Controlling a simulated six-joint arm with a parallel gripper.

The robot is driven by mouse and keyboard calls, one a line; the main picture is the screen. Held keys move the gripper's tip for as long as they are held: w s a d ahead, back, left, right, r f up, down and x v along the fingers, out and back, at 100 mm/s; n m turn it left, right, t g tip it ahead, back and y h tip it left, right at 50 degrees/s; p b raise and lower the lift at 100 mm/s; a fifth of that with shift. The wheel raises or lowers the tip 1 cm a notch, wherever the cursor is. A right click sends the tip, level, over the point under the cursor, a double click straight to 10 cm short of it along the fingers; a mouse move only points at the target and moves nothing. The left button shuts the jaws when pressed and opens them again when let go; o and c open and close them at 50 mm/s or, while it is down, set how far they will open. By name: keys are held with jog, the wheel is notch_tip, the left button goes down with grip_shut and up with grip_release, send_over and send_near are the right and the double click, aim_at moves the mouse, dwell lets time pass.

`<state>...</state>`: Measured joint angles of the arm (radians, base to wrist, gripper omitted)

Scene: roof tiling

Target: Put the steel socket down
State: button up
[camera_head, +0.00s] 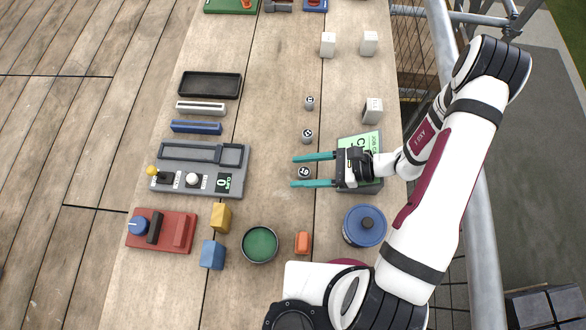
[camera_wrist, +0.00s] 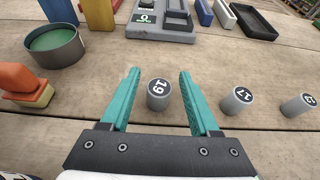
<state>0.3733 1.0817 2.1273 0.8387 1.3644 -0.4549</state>
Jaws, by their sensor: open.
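The steel socket marked 19 (camera_wrist: 159,95) stands upright on the wooden planks, between the fingertips of my gripper (camera_wrist: 157,85). The gripper is open, with a gap to the socket on both sides. In the head view my gripper (camera_head: 313,170) shows two teal fingers with the same socket (camera_head: 304,173) between them. A socket marked 17 (camera_wrist: 236,101) stands to the right in the wrist view, and it also shows in the head view (camera_head: 307,136). A third socket (camera_wrist: 298,105) stands further right, and it shows in the head view (camera_head: 310,102).
A grey panel with a slot (camera_head: 222,187) is to the left. Bare planks (camera_head: 270,130) lie left of the sockets.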

aim_at(304, 172)
notch_tip(304, 172, up, 7)
jog(key=shift+r, duration=0.1)
jog(key=s+d+r+n+h, duration=0.3)
jog(key=s+r+n+h, duration=0.3)
jog(key=s+r, duration=0.1)
jog(key=s+d+r+n+h, duration=0.3)
jog(key=s+r+n+h, duration=0.2)
jog(key=s+r+n, duration=0.1)
jog(key=shift+s+d+r+h, duration=0.4)
jog(key=shift+s+r, duration=0.05)
jog(key=shift+s, duration=0.15)
dwell(0.6)
